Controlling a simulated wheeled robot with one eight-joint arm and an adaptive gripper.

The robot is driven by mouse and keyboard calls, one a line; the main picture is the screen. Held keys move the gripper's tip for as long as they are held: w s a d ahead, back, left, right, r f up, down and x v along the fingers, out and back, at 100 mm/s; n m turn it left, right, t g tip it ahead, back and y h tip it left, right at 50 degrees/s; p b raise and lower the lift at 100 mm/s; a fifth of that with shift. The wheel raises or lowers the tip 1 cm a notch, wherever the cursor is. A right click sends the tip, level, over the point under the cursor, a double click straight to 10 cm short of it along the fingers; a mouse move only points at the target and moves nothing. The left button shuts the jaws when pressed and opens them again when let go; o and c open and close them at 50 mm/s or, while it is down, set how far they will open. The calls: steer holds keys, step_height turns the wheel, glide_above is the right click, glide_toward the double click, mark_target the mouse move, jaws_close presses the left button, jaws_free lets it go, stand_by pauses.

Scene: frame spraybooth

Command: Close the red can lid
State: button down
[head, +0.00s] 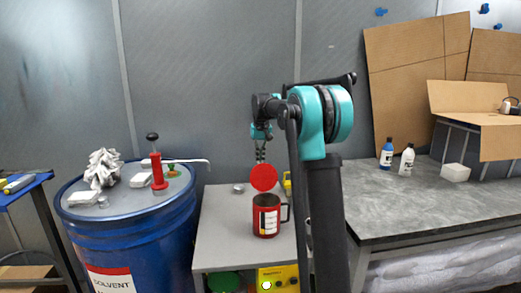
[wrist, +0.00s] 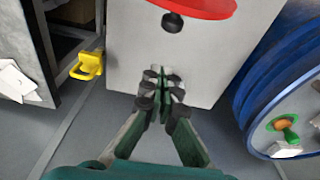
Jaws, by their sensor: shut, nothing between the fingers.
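The red can (head: 266,222) stands upright on a small grey cart, with a dark handle on its right and a pale label. Its round red lid (head: 263,177) stands raised above the can's rim, its face towards the head camera. In the wrist view the lid (wrist: 190,6) shows at the top edge, with a dark round knob (wrist: 172,22) beside it; the can's body is not clear there. My gripper (head: 261,158) is just above the lid in the head view. In the wrist view my gripper (wrist: 162,82) has its fingertips together, empty, apart from the lid and knob in the picture.
The grey cart top (head: 222,215) is mostly clear, with a small metal piece (head: 238,188) at the back. A yellow item (wrist: 88,65) is by its edge. A blue drum (head: 135,235) stands left, carrying a red pump (head: 158,170). A workbench (head: 385,205) stands right.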

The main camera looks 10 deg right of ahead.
mark_target(263, 177)
steer(key=shift+s+d+f, duration=0.1)
steer(key=shift+s+f, duration=0.05)
steer(key=shift+s, duration=0.8)
steer(key=shift+s+f, duration=0.1)
steer(key=shift+s, duration=0.85)
